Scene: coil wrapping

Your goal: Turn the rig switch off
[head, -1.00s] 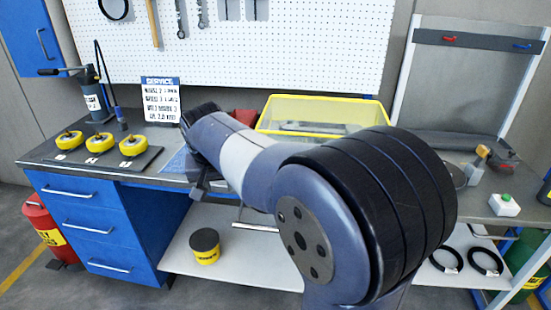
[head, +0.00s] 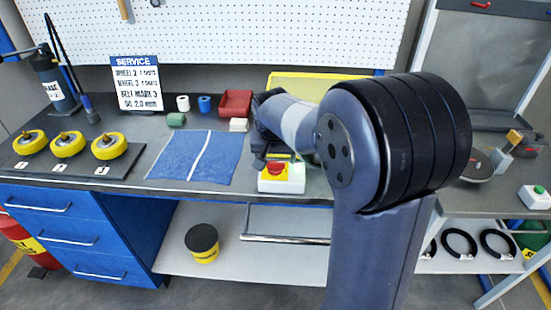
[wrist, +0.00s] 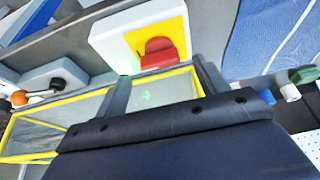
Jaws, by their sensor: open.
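The rig switch is a white box (head: 290,184) with a yellow top plate and a red knob (head: 277,168), standing near the front edge of the bench. In the wrist view the white box (wrist: 112,40) is at the top, with its red knob (wrist: 160,54) at the near edge of the yellow plate. My gripper (wrist: 165,84) is open and empty, with its two fingers pointing at the box, one on each side of the knob. I cannot tell whether the fingers touch the box. In the head view my gripper is mostly hidden behind my arm, just behind the switch.
A blue cloth (head: 190,158) lies left of the switch. A red bin (head: 235,103), small rolls and a yellow-rimmed crate (wrist: 60,118) are nearby. Yellow wheels (head: 68,144) sit on a dark board at left. A white box with a green button (head: 535,196) is at far right.

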